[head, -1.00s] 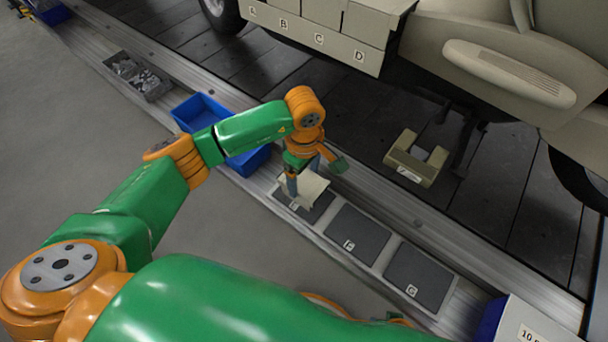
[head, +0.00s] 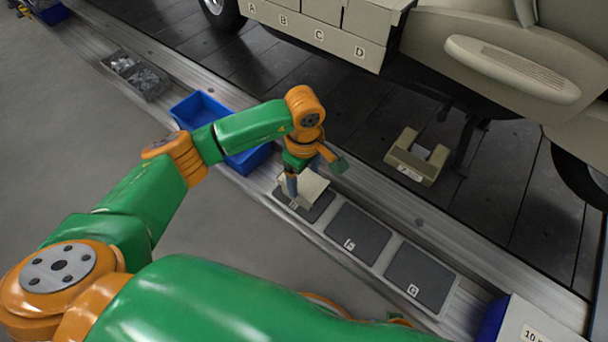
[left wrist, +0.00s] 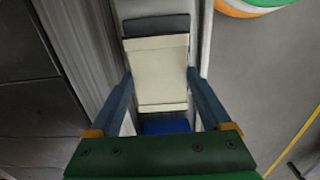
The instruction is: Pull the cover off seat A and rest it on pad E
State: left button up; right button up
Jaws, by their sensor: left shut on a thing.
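The cream cover (head: 312,187) is between the fingers of my left gripper (head: 304,178), over the rear part of dark pad E (head: 316,211). The left wrist view shows the cover (left wrist: 158,72) as a flat pale panel with both fingers (left wrist: 158,80) against its sides. A dark strip of pad (left wrist: 157,25) shows beyond it. I cannot tell whether the cover touches the pad. Seat A is marked by the letter A on the cream panel (head: 265,22) of the vehicle at the top. My right gripper is not in view.
Pad F (head: 357,237) and pad G (head: 420,278) are bare. A blue bin (head: 250,160) stands left of pad E, with a grey parts tray (head: 150,82) farther left. A cream block with a notch (head: 408,168) sits on the dark slats. A labelled box (head: 515,325) stands at lower right.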

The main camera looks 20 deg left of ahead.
pick_arm(q)
jog(key=shift+f+b, duration=0.2)
jog(key=shift+b, duration=0.1)
dwell(0.4)
jog(key=o, duration=1.4)
jog(key=shift+c, duration=0.2)
jog(key=shift+r, duration=0.1)
